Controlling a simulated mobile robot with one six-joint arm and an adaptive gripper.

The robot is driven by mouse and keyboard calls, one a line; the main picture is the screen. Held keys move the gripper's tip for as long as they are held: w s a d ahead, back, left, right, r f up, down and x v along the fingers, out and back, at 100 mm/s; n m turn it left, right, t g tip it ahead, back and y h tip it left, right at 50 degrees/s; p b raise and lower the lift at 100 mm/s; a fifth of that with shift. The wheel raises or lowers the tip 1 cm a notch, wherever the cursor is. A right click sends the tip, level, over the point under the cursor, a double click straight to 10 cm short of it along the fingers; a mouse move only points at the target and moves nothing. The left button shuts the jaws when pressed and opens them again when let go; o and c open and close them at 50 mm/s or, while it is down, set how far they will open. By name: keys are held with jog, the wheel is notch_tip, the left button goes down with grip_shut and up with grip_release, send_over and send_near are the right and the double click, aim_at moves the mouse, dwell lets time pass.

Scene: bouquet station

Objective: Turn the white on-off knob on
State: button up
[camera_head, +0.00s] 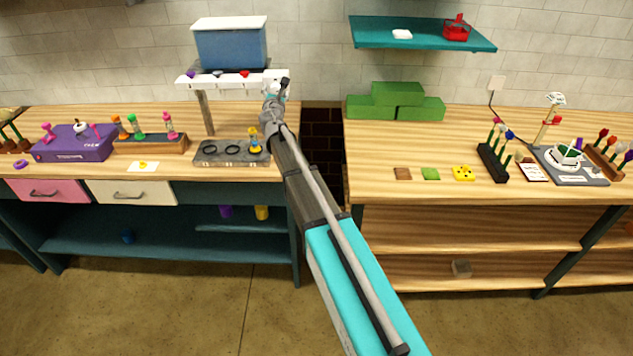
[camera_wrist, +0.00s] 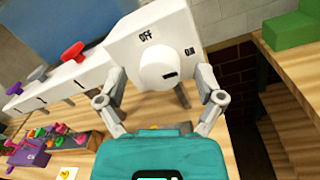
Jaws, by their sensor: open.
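The white on-off knob (camera_wrist: 158,68) is on the white end panel of a raised white rail, with "OFF" printed above it and "ON" to its upper right. A short dark mark is on the knob's lower right part. My gripper (camera_wrist: 162,88) is open, with one finger on each side of the knob. I cannot tell whether either finger touches it. In the head view my gripper (camera_head: 275,90) is at the right end of the white rail (camera_head: 225,82), and the knob cannot be made out there.
A blue tank (camera_head: 231,48) with a white lid is above the rail. The rail carries purple, grey and red knobs (camera_head: 245,73). A grey tray (camera_head: 218,153) with a yellow item is below. A dark gap (camera_head: 322,135) separates the left bench from the right one, where green blocks (camera_head: 397,94) stand.

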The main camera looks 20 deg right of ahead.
jog(key=shift+n+p, duration=0.4)
jog(key=shift+n, duration=2.8)
jog(key=v, duration=1.4)
jog(key=s+d+f+m+g+h+b, duration=0.1)
jog(key=s+d+f+m+g+b, duration=0.3)
jog(key=f+m, duration=0.5)
jog(key=s+d+f+m+g+h+b, duration=0.2)
jog(key=s+d+f+m+g+b, duration=0.3)
jog(key=s+f+m, duration=0.3)
jog(key=shift+d+f+m+b, duration=0.45)
jog(key=shift+f+m, duration=0.75)
jog(key=shift+m, duration=0.5)
jog(key=s+a+f+m+g+y, duration=0.3)
jog(key=s+f+m+g, duration=0.1)
jog(key=s+m, duration=0.3)
jog(key=s+a+f+m+g+y, duration=0.3)
jog(key=s+m, duration=0.4)
jog(key=s, duration=0.5)
jog(key=shift+a+f+m+g+y, duration=0.35)
jog(key=shift+f+g+y, duration=0.35)
jog(key=shift+f+g, duration=0.15)
